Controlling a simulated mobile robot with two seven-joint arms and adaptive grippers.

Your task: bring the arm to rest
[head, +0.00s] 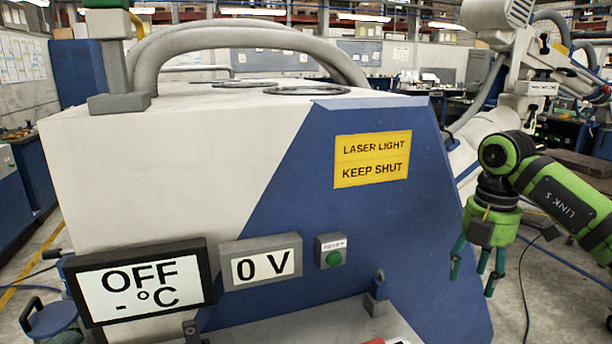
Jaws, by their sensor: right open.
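A large white jointed arm (490,15) stands at the upper right, behind the blue and white machine; its joints and cables run out of the frame, and its lower part is partly hidden. My right gripper (473,278) hangs from the green arm at the right, fingers pointing down. Its teal fingers are spread and empty. It is in front of the machine's right side, below the white arm and apart from it. My left gripper does not show.
The machine (150,160) fills the middle, with a yellow laser sign (372,158), an OFF display (138,285), a 0 V display (262,265) and a green button (334,258). A black cable (524,290) hangs right of my gripper. Open floor shows at the lower right.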

